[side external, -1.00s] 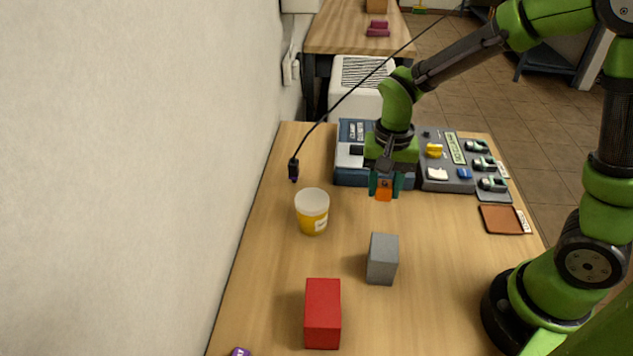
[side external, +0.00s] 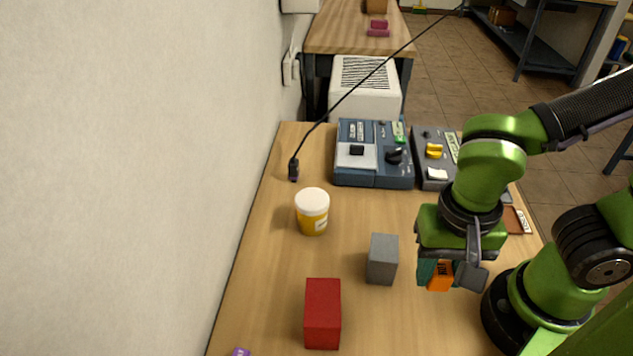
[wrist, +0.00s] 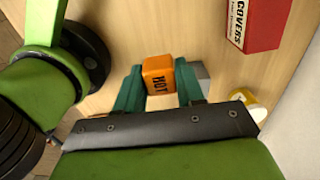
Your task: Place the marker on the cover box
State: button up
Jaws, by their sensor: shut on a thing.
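The cover box is a red box (side external: 322,316) at the front left of the table. Its COVERS label shows in the wrist view (wrist: 268,22). Its top looks bare.
A grey block (side external: 382,260) stands between my gripper and the red box. A yellow jar with a white lid (side external: 312,216) stands behind, near the wall. A blue device (side external: 372,170) and grey panel (side external: 432,165) are at the back.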

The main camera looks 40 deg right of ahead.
send_over(323, 302)
jog(key=shift+s+d+f, duration=0.1)
jog(key=shift+f, duration=2.4)
jog(key=shift+f, duration=0.15)
jog(key=o, duration=1)
